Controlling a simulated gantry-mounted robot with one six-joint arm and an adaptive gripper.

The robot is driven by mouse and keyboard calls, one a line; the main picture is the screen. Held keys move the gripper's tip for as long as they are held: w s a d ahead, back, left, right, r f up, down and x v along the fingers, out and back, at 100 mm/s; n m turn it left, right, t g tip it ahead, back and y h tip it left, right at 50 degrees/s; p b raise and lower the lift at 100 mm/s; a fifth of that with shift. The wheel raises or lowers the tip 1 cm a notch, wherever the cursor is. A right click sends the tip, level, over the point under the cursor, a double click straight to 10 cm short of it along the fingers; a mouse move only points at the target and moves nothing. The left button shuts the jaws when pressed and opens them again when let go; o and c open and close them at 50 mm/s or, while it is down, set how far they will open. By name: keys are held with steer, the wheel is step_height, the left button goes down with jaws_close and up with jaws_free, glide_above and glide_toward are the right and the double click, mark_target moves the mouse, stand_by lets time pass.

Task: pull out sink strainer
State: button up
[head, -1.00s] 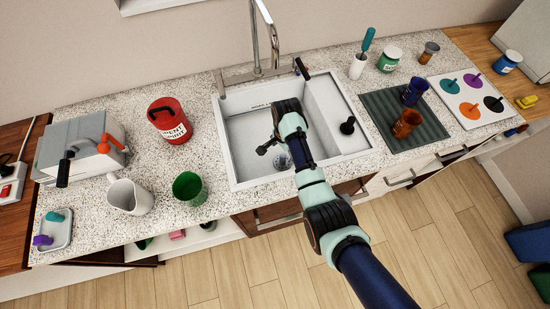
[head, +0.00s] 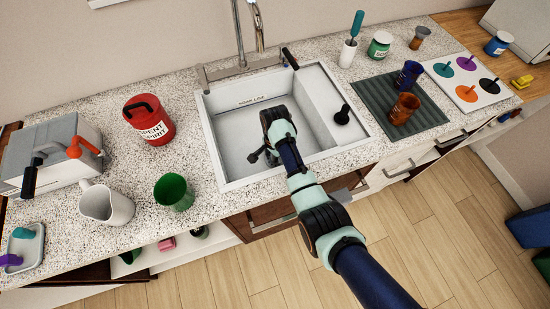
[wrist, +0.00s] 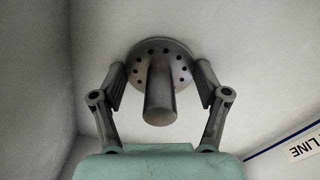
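The sink strainer (wrist: 181,58) is a grey metal disc with a ring of holes and a thick round post (wrist: 160,100) at its middle. It lies at the bottom of the white sink (head: 218,150). In the wrist view, my gripper (wrist: 161,82) is open, with one finger on each side of the post and a gap between each finger and it. The fingertips are near the disc's rim; I cannot tell whether they touch it. In the head view, my gripper (head: 264,156) is down inside the sink, and my arm hides the strainer.
The sink walls surround my gripper. A black knob (head: 342,115) stands on the ledge at right, and the faucet (head: 240,40) rises behind. A red can (head: 148,120), green cup (head: 174,193) and white pitcher (head: 106,205) stand left. A ribbed mat (head: 425,120) lies right.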

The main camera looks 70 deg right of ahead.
steer(key=shift+c, duration=1.4)
steer(key=o, duration=0.3)
steer(key=c, duration=0.6)
steer(key=shift+o, duration=0.2)
steer(key=shift+r+p, duration=0.6)
steer(key=shift+p, duration=0.15)
steer(key=shift+r+p, duration=2.1)
steer(key=shift+p, duration=0.05)
